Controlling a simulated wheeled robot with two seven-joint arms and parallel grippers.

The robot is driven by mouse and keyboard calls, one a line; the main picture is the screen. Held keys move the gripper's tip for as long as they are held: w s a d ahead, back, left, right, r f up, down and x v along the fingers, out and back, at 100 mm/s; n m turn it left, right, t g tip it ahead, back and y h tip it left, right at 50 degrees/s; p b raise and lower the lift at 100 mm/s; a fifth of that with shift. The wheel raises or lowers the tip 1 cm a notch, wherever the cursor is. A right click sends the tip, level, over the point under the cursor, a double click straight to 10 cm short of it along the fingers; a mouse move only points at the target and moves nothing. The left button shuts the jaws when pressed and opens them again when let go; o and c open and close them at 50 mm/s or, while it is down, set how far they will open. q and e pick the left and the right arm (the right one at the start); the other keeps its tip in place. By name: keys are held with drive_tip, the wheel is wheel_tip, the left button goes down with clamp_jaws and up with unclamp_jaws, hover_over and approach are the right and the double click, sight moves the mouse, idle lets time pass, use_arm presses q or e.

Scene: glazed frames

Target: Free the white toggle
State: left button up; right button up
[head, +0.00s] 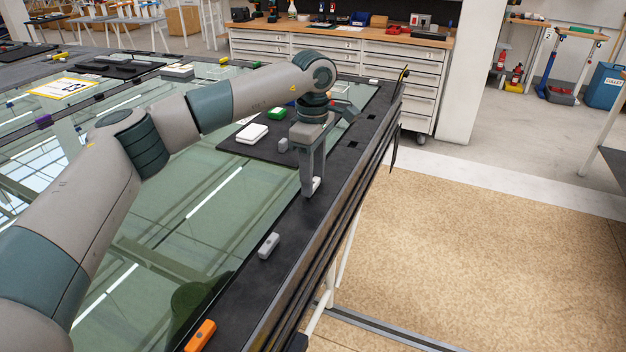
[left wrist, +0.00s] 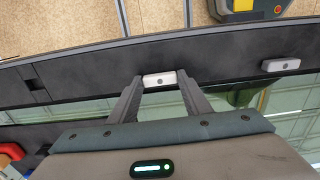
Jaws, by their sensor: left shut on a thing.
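The white toggle (head: 317,184) is a small pale block on the dark frame edge of the glazed panel. In the left wrist view the white toggle (left wrist: 159,79) sits between my fingertips, one at each end. My left gripper (head: 311,188) points down at the frame and is shut on it; its fingertips also show in the left wrist view (left wrist: 160,84). The toggle's underside is hidden, so I cannot tell whether it is still fixed to the frame. My right gripper is in neither view.
A grey toggle (head: 268,245) and an orange one (head: 200,336) sit nearer along the same frame. A white box (head: 252,133) and a green box (head: 276,113) lie on a dark mat beside my left arm. Open floor (head: 480,260) lies right of the frame.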

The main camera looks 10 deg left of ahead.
use_arm(q)
drive_tip(key=shift+r, duration=0.1)
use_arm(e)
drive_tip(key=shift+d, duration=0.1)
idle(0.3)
use_arm(q)
drive_tip(key=o, duration=1)
drive_tip(key=shift+o, duration=0.2)
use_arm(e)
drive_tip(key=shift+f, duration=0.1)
use_arm(q)
drive_tip(key=shift+r, duration=0.65)
wheel_tip(320, 180, up, 16)
drive_tip(key=b, duration=0.2)
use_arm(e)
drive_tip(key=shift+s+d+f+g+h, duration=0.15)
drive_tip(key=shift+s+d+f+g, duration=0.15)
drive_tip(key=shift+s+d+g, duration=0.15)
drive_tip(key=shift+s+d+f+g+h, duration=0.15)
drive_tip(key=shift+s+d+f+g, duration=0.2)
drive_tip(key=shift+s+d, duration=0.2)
